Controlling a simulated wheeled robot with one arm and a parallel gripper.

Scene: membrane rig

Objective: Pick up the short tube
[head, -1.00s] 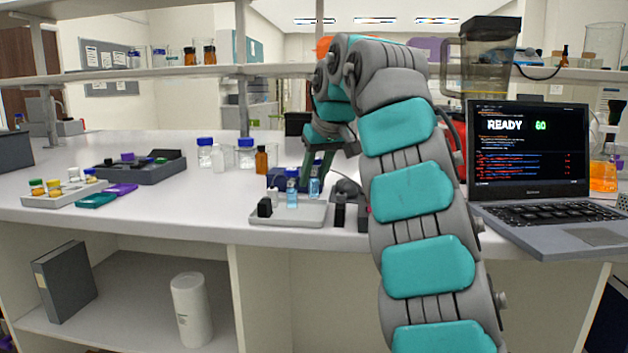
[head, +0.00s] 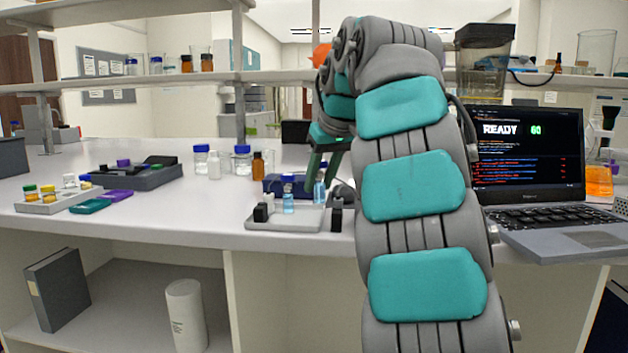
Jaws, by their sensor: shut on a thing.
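My gripper (head: 318,176) is above the right part of a pale grey tray (head: 262,223), partly behind my own arm. It is shut on a small tube (head: 319,192) with light blue liquid, held upright between the fingers. Another tube (head: 289,203) with a blue cap and light blue liquid stands in the tray to its left. I cannot tell from this view whether the held tube's bottom is clear of the tray.
Black blocks (head: 260,213) stand at the tray's ends. A dark blue box (head: 277,186) is just behind. Bottles (head: 242,160) stand further back, and a laptop (head: 528,160) is at the right.

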